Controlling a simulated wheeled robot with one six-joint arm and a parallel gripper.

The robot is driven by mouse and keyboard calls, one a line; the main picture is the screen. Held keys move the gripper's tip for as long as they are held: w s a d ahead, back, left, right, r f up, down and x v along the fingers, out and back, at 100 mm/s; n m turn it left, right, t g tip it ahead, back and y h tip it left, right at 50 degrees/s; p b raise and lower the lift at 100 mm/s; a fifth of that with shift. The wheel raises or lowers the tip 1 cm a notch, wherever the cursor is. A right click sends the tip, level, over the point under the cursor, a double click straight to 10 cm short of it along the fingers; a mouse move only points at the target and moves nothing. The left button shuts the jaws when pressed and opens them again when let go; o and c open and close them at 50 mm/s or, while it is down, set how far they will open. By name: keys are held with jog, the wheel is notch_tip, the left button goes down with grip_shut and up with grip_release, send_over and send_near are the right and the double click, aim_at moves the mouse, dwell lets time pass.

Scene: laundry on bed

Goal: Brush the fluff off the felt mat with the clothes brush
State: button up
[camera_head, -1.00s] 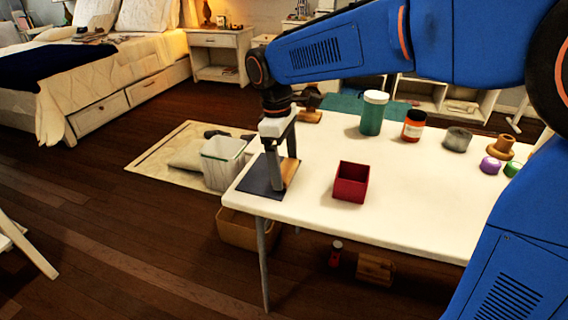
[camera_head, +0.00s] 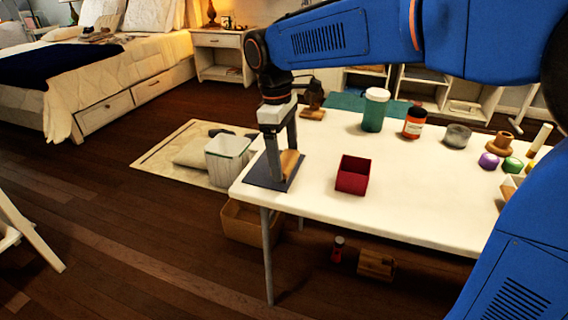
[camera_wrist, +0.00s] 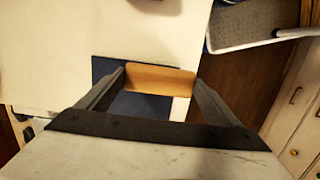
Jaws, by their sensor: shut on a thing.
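The felt mat (camera_head: 262,173) is a thin dark blue-grey square lying flat at the left end of the white table. It also shows in the wrist view (camera_wrist: 104,68), partly covered by the brush. The clothes brush (camera_head: 290,162) has a tan wooden back, seen between my fingers in the wrist view (camera_wrist: 160,79). My gripper (camera_head: 283,166) is shut on the brush and points down over the right part of the mat. Its bristles are hidden, so I cannot tell whether they touch the felt. I cannot make out fluff.
A red open box (camera_head: 352,176) stands on the white table (camera_head: 400,205) right of the mat. A white bin (camera_head: 227,160) stands beyond the table's left edge. A teal jar (camera_head: 375,110) and an orange-brown bottle (camera_head: 414,123) stand at the back. The table between is clear.

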jog(key=shift+r, duration=2.3)
